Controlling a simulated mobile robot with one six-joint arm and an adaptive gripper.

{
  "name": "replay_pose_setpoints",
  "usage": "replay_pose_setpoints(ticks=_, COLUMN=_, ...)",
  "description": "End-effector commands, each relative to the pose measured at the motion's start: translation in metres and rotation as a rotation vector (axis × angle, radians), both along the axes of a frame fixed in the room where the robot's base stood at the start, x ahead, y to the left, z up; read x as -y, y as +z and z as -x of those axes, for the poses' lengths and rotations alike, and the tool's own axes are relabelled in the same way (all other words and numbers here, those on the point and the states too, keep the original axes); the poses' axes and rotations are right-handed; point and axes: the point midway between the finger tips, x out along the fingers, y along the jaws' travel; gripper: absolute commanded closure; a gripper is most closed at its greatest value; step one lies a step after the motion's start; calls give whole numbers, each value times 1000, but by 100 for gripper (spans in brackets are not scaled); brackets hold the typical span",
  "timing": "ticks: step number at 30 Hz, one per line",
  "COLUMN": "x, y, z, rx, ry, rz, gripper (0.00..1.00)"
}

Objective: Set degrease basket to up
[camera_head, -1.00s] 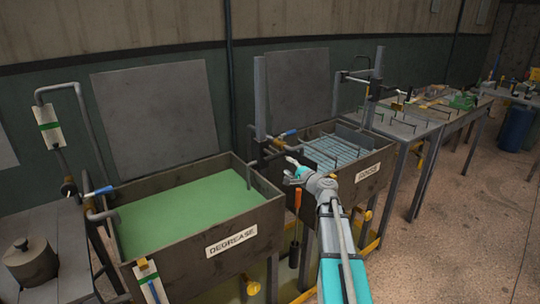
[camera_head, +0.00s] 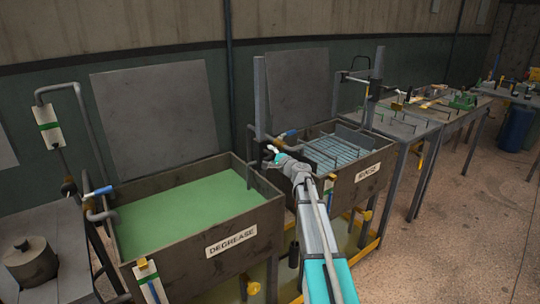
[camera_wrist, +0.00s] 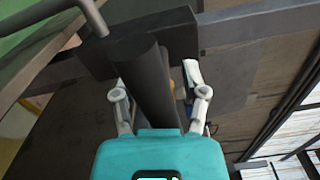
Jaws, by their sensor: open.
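The degrease tank (camera_head: 228,240), filled with green liquid, stands at the left in the head view. A grey upright post (camera_head: 259,95) rises at its right end. A dark rod (camera_head: 248,178) goes down from the post's dark carriage into the tank; any basket under the liquid is hidden. My gripper (camera_head: 270,152) is at the carriage, low on the post. In the wrist view my open gripper (camera_wrist: 160,92) has a finger on each side of a dark round handle (camera_wrist: 152,85), which runs from a dark block (camera_wrist: 125,45). Contact with the fingers cannot be told.
The rinse tank (camera_head: 368,172), with a rack in it, stands just right of the degrease tank, with its own post (camera_head: 376,75). A blue-handled valve (camera_head: 290,133) is close to my gripper. Open floor (camera_head: 460,230) lies at the right.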

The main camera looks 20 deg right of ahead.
Motion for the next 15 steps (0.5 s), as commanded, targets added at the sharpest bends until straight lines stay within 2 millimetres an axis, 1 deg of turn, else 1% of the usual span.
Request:
replay_pose_setpoints(ticks=9, x=0, y=0, z=-1, rx=0, ry=-1, rz=0, gripper=43)
replay_pose_setpoints(ticks=10, x=0, y=0, z=-1, rx=0, ry=-1, rz=0, gripper=45)
replay_pose_setpoints(ticks=14, x=0, y=0, z=-1, rx=0, ry=0, rz=0, gripper=69)
replay_pose_setpoints(ticks=15, x=0, y=0, z=-1, rx=0, ry=-1, rz=0, gripper=77)
